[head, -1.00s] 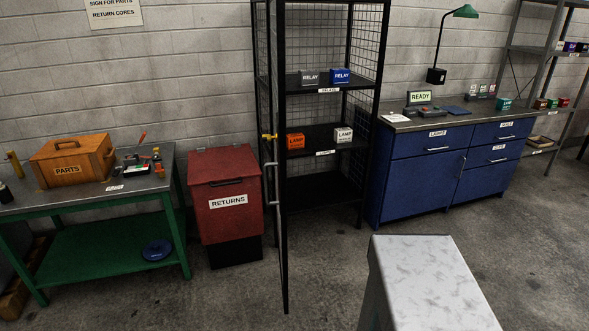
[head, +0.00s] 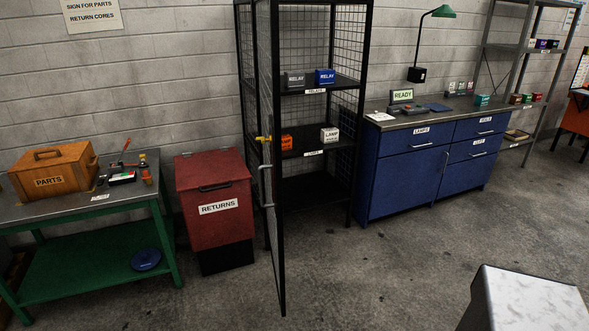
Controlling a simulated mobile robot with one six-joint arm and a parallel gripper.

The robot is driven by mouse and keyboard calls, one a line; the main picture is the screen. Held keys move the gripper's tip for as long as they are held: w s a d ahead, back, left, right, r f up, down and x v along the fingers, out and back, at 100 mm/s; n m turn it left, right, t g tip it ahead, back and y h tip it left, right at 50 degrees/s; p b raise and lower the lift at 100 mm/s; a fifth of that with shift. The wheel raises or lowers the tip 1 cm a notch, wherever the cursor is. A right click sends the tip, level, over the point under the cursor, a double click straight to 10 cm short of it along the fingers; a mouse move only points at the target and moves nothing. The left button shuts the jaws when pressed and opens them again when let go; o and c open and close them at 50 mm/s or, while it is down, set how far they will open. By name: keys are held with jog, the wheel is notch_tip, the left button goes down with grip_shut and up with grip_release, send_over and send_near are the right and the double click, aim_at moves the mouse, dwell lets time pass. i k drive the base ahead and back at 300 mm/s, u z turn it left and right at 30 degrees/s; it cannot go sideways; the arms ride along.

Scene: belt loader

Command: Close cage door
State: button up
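A black wire-mesh cage (head: 361,110) stands against the back wall in the middle of the head view. Its door (head: 277,235) stands open, swung out toward me and seen nearly edge-on. Inside the cage are shelves with a grey relay box (head: 294,78), a blue relay box (head: 325,76), an orange lamp box (head: 286,142) and a white lamp box (head: 329,135). My gripper is not in view.
A red returns bin (head: 214,180) stands just left of the door. A green workbench (head: 98,247) with a wooden parts box (head: 54,172) is further left. Blue cabinets (head: 400,175) stand right of the cage. A pale-topped block (head: 530,300) is at front right. Floor before the door is clear.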

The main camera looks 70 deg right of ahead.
aim_at(274, 124)
jog(key=u, duration=0.2)
jog(key=k, duration=0.2)
jog(key=z, duration=2.2)
jog(key=k, duration=0.7)
jog(key=u, duration=0.25)
jog(key=i, duration=1.7)
jog(key=z, duration=0.2)
